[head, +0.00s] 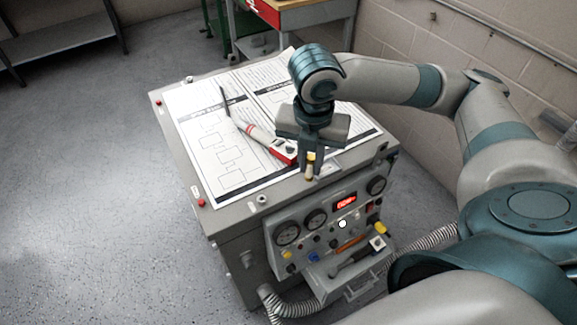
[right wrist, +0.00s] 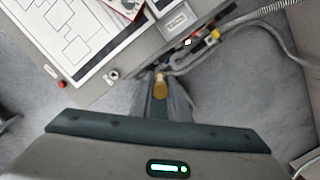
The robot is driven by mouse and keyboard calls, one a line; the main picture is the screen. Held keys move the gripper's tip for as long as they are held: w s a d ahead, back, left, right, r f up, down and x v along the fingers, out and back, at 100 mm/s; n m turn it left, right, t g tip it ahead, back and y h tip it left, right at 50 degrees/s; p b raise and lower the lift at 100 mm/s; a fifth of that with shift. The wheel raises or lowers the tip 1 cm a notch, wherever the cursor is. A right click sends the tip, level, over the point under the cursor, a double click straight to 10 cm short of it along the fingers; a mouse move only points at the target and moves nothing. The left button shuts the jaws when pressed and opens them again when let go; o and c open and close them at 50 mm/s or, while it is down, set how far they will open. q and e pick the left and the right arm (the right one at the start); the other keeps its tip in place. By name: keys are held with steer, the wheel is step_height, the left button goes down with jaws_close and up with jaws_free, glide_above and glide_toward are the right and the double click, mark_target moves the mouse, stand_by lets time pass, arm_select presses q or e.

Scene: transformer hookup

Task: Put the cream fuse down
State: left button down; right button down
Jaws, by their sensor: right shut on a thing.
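My right gripper (head: 311,168) is over the near edge of the grey cabinet's top (head: 193,178), pointing down. It is shut on the cream fuse (head: 309,173), a small tan cylinder between its fingertips. In the right wrist view the cream fuse (right wrist: 160,84) shows at the tips of the fingers (right wrist: 160,95), beside the cabinet edge. I cannot tell from these views whether the fuse touches the cabinet. My left gripper is not in view.
The front panel has gauges (head: 287,233) and a lit red display (head: 345,202). A small tray (head: 352,285) with tools sticks out below. Grey hoses (head: 300,308) hang nearby.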

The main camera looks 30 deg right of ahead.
steer(key=shift+s+d+r, duration=0.75)
steer(key=shift+s+d, duration=0.1)
steer(key=shift+s, duration=0.05)
steer(key=shift+a+f, duration=0.1)
steer(key=a+f+m, duration=0.4)
steer(key=f+m, duration=0.1)
steer(key=m, duration=0.3)
steer(key=a+f+m+g, duration=0.1)
steer(key=a+f+m, duration=0.2)
steer(key=f+m, duration=0.3)
steer(key=a+f+m+g+y, duration=0.1)
steer(key=a+f+m, duration=0.3)
steer(key=m, duration=0.8)
steer(key=shift+w+a+f, duration=0.3)
steer(key=shift+a+f, duration=0.05)
steer(key=shift+f, duration=0.8)
steer(key=shift+s, duration=0.15)
